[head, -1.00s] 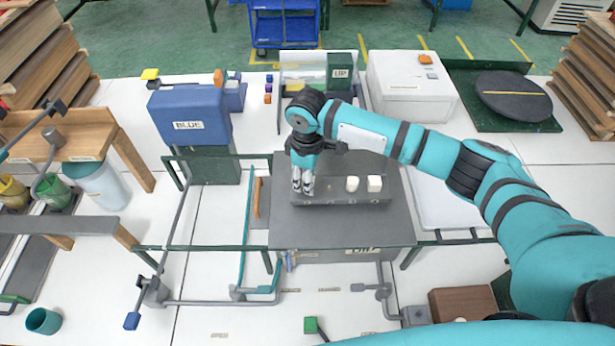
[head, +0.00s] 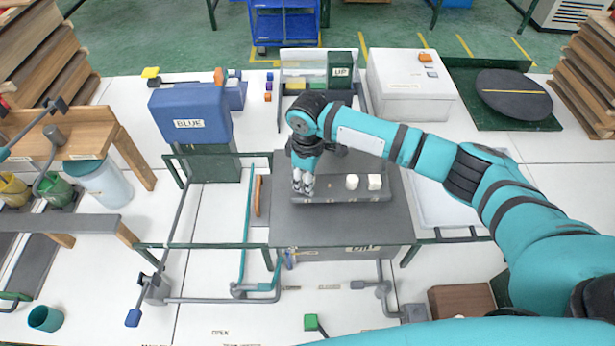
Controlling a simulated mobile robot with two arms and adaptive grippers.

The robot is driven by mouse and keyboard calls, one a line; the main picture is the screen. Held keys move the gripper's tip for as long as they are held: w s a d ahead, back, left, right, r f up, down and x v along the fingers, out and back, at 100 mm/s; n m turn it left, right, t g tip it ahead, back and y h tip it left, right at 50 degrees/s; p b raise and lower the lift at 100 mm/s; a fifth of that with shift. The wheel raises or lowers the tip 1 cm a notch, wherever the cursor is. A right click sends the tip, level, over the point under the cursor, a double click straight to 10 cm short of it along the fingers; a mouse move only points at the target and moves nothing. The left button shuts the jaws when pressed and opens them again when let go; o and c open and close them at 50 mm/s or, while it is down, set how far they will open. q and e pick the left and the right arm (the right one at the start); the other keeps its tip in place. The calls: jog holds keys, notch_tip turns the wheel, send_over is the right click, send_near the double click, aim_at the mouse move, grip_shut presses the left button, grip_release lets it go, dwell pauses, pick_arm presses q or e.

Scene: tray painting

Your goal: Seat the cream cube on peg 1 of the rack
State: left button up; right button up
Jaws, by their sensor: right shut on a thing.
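The rack (head: 345,196) is a dark grey bar on the grey platform in the middle, with pegs along its top. Two cream pieces sit on its right part: a rounded one (head: 352,182) and a cube-like one (head: 375,182). My right gripper (head: 303,188) points down over the left end of the rack, around peg 1. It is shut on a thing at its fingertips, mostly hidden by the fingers. I cannot tell whether that thing is fully down on the peg. A small bare peg shows just right of the gripper. My left gripper is out of view.
The grey platform (head: 340,225) is clear in front of the rack. A blue box (head: 190,112) stands at the left, a white box (head: 412,86) behind at the right. Green rails and a teal bar (head: 246,225) lie left of the platform.

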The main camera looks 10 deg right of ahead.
jog(key=o, duration=1)
jog(key=shift+o, duration=0.4)
jog(key=o, duration=0.4)
